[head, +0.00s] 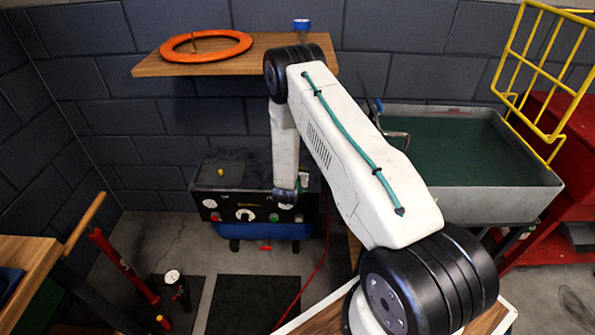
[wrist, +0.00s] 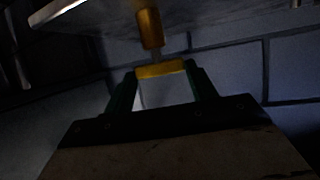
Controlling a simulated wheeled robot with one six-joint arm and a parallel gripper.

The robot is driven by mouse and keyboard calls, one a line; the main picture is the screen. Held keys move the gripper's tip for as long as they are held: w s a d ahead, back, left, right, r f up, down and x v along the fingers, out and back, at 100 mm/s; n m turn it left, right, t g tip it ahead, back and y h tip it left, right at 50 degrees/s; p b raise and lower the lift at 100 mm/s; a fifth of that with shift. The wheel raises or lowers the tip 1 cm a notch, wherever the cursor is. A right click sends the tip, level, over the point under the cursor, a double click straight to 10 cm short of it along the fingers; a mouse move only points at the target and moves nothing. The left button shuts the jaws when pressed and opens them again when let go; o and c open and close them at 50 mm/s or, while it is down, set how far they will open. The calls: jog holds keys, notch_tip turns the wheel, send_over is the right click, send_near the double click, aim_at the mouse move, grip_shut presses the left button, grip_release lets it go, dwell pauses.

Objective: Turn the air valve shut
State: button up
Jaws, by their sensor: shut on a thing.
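In the wrist view, my gripper (wrist: 160,73) has its two green fingers on either side of a yellow crosswise handle (wrist: 160,69), shut on it. I take this to be the air valve's handle. A thin stem joins it to a brass-coloured valve body (wrist: 149,28) above, which meets the edge of a pale panel (wrist: 95,12). The handle lies crosswise between the fingers. The view is dark, so its exact turn is hard to judge. In the head view, the end of my arm hangs before the compressor unit (head: 262,205); my gripper and the held handle cannot be made out there.
The compressor has dials, knobs and a red fitting (head: 265,248) low in front. A red hose (head: 322,255) runs down beside it. A wooden shelf (head: 165,66) with an orange ring (head: 207,57) is above. A grey basin (head: 470,185) stands right, a red pump (head: 122,265) left.

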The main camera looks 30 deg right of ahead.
jog(key=m+g+h, duration=0.2)
jog(key=m+g, duration=0.1)
jog(key=w+m+g+h, duration=0.1)
jog(key=shift+a+m+g, duration=0.3)
jog(key=shift+a, duration=0.1)
jog(key=m+g, duration=0.1)
jog(key=g, duration=0.1)
jog(key=m+g+h, duration=0.1)
jog(key=m+g, duration=0.1)
jog(key=shift+w+m, duration=0.3)
jog(key=shift+w, duration=0.05)
jog(key=m+g, duration=0.4)
jog(key=g, duration=0.1)
jog(key=shift+w+f, duration=0.1)
jog(key=shift+w, duration=0.3)
jog(key=shift+w+d+m+g+y, duration=0.15)
jog(key=shift+m+g+y, duration=0.3)
jog(key=shift+m+g, duration=0.4)
jog(key=shift+w+a+m+g+y, duration=0.1)
jog(key=shift+m+g+y, duration=0.35)
jog(key=shift+m+g, duration=0.4)
jog(key=shift+d, duration=0.1)
jog(key=o, duration=1)
jog(key=shift+v, duration=4)
